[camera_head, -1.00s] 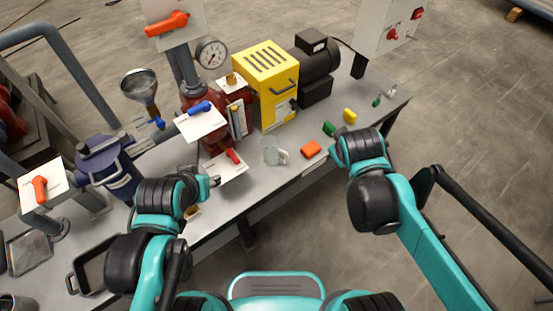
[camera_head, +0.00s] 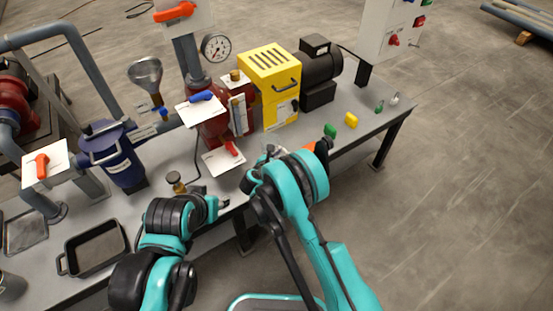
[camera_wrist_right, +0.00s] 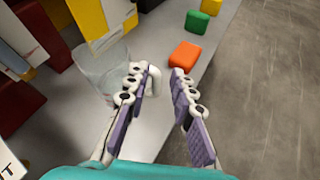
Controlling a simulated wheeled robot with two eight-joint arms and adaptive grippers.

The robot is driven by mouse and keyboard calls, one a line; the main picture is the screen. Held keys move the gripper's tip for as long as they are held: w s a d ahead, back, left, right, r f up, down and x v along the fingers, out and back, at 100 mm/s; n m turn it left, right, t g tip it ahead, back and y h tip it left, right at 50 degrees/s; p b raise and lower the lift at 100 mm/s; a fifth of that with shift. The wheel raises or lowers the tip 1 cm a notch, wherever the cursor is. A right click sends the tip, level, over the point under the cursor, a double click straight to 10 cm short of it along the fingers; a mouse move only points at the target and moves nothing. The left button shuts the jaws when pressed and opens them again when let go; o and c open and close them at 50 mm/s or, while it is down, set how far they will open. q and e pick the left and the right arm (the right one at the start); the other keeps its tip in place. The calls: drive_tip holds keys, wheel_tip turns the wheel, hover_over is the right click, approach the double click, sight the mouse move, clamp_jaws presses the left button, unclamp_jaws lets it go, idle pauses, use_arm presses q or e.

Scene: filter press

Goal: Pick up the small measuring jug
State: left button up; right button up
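The small measuring jug (camera_wrist_right: 98,75) is clear and stands upright on the grey bench, seen in the right wrist view. Its pale handle (camera_wrist_right: 154,82) shows in the gap between the fingers of my right gripper (camera_wrist_right: 158,72). That gripper is open, with its left finger overlapping the jug's side; I cannot tell whether they touch. In the head view my right gripper (camera_head: 273,153) reaches over the bench's front edge and largely hides the jug. My left gripper (camera_head: 220,204) is low at the bench's front edge; its finger opening is too small to tell.
An orange block (camera_wrist_right: 184,54) lies just right of the jug, with a green block (camera_wrist_right: 197,21) and a yellow block (camera_head: 351,120) beyond. The yellow housing (camera_head: 270,82) and red pump with a white card (camera_head: 223,161) stand behind and left. A black tray (camera_head: 95,250) lies front left.

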drive_tip(key=f, duration=0.1)
drive_tip(key=f+n+b, duration=0.1)
drive_tip(key=f, duration=0.1)
drive_tip(key=w+f+n, duration=0.1)
drive_tip(key=f, duration=0.1)
drive_tip(key=shift+a+f+t, duration=0.15)
drive_tip(key=shift+f+t, duration=0.1)
drive_tip(key=shift+t, duration=0.15)
drive_tip(key=b+x, duration=0.2)
drive_tip(key=x, duration=0.2)
drive_tip(key=shift+w+d+b, duration=0.2)
drive_tip(key=shift+b, duration=0.1)
drive_tip(key=shift+w+f, duration=0.15)
drive_tip(key=shift+w, duration=0.1)
use_arm(q)
drive_tip(key=f, duration=0.3)
drive_tip(key=shift+s+d+f, duration=0.2)
drive_tip(key=shift+s+f, duration=0.2)
use_arm(e)
clamp_jaws()
